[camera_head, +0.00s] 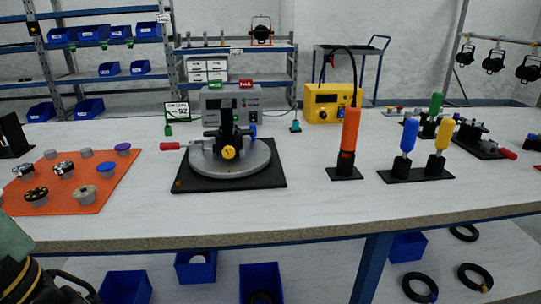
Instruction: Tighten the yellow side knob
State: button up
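The yellow knob (229,152) is on the near side of a dark clamp fixture (228,125), facing me. The fixture stands on a round grey plate (205,170) on a black square base (274,178) in the middle of the bench. A red-tipped handle (170,146) sticks out to the left, and a small blue part (253,131) shows at the fixture's right. How tight the yellow knob is cannot be seen. My gripper's fingers are not in view; a dark, cabled part at the lower left corner seems to be my arm, well away from the fixture.
An orange mat (88,203) with several knobs lies left. An orange-handled tool (350,135) and blue and yellow screwdrivers (442,138) stand upright right. A grey box (215,104) and yellow box (322,103) stand behind. Bare bench (300,215) lies in front of the fixture.

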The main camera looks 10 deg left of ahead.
aim_at(228, 152)
jog(key=j+z, duration=0.1)
jog(key=z, duration=0.3)
jog(key=j+z, duration=0.15)
jog(key=z, duration=0.7)
jog(key=k+j, duration=0.25)
jog(key=j, duration=0.15)
jog(key=k+j, duration=0.2)
jog(key=j, duration=0.15)
